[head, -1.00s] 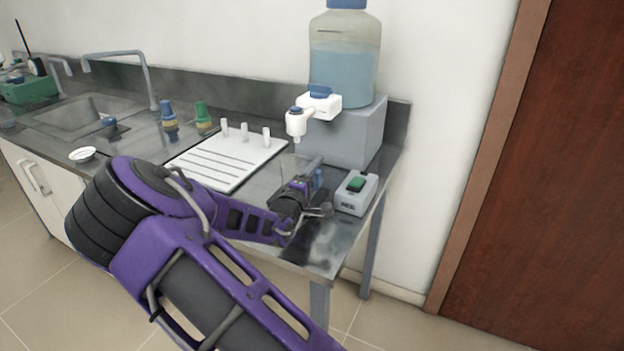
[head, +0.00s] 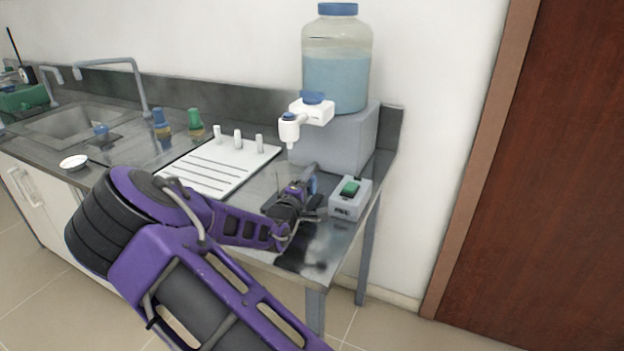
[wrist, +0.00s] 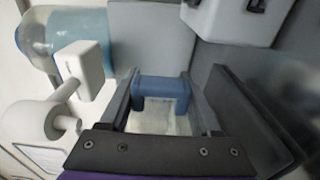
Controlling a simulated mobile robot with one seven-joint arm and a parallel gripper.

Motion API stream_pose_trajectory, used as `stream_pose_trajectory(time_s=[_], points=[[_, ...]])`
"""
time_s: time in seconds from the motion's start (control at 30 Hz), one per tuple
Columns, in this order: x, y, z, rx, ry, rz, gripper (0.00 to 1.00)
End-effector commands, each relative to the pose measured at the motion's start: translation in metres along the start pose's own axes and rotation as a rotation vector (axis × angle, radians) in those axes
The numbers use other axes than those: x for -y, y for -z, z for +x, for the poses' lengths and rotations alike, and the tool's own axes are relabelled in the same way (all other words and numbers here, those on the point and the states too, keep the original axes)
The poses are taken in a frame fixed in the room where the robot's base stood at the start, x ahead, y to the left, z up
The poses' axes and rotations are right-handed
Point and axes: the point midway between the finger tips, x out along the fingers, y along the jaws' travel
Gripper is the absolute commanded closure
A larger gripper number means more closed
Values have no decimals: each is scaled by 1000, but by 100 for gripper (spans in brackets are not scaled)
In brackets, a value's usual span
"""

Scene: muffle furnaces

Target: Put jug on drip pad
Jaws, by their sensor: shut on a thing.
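My gripper (head: 306,186) is low over the steel counter, in front of the grey block and left of the switch box. In the wrist view my gripper (wrist: 162,88) is shut on a blue part of the jug (wrist: 162,90), which seems to be its handle. A pale, see-through body shows below the blue part. In the head view only a bit of blue shows beside my fingers, and the rest of the jug is hidden. I cannot tell whether the jug touches the counter.
A large bottle (head: 337,80) of blue liquid stands on the grey block (head: 345,140), its white tap (head: 290,130) overhanging left. The grey switch box (head: 346,208) stands close right of my gripper. A white slotted board (head: 215,170) with pegs lies left.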

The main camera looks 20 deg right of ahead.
Motion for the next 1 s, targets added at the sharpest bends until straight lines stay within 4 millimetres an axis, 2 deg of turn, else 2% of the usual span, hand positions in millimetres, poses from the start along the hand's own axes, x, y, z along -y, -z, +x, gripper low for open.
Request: stream_pose_trajectory(time_s=[0.3,0.33,0.5,0.83,1.0], points=[[7,0,0,0,0,0,92],[6,0,0,0,-1,0,33],[6,0,0,0,0,0,2],[6,0,-2,0,1,0,1],[6,1,-21,-3,2,0,1]])
